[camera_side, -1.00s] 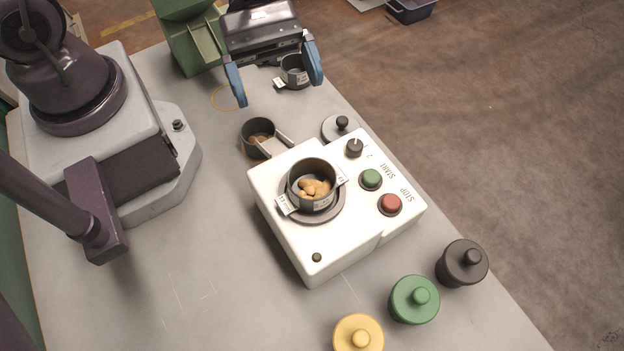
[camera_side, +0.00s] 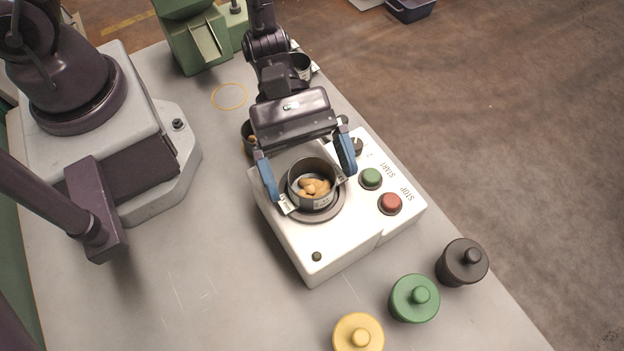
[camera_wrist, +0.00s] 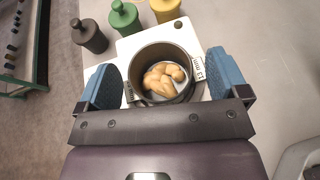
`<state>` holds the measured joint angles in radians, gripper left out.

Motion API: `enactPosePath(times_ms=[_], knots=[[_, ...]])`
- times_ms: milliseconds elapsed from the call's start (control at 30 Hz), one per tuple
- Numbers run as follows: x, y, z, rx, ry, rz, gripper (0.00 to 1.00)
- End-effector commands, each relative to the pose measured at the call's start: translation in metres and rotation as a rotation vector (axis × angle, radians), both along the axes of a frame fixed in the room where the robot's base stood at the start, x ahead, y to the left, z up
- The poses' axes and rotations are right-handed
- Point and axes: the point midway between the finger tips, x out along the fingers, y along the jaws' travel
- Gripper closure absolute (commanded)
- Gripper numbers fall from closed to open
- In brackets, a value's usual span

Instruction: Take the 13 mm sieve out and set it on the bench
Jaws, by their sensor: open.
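The 13 mm sieve (camera_side: 313,186) is a dark round cup with white labelled tabs on two sides. It sits upright in the round seat of the white machine (camera_side: 290,238) and holds several tan nuts. In the wrist view the sieve (camera_wrist: 150,52) shows a "13 mm" tab at its right, with nuts inside. My gripper (camera_side: 311,180) is open above the machine, its two blue fingers on either side of the sieve near the tabs. In the wrist view the fingers (camera_wrist: 163,80) also stand apart around the sieve; I cannot tell whether they touch the tabs.
The machine carries a green START button (camera_side: 371,179), a red STOP button (camera_side: 390,203) and a knob. Yellow (camera_side: 358,334), green (camera_side: 414,299) and black (camera_side: 462,263) knobbed pieces stand at the front right. Another tabbed cup (camera_side: 301,68) is behind. Bare bench (camera_side: 190,270) lies left of the machine.

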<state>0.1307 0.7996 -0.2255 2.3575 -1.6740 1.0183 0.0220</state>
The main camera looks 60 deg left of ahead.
Motion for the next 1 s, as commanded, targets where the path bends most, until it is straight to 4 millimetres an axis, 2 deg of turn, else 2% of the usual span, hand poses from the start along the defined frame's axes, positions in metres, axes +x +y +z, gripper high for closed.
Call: enactPosePath(times_ms=[167, 267, 400, 433, 767, 1000], knots=[[0.0, 0.0, 0.0, 0.0, 0.0, 0.0, 0.08], [0.0, 0.0, 0.0, 0.0, 0.0, 0.0, 0.26], [0.0, 0.0, 0.0, 0.0, 0.0, 0.0, 0.58], [0.0, 0.0, 0.0, 0.0, 0.0, 0.0, 0.62], [0.0, 0.0, 0.002, 0.0, -0.001, 0.001, 0.62], [0.001, 0.0, 0.024, -0.002, -0.005, 0.0, 0.62]])
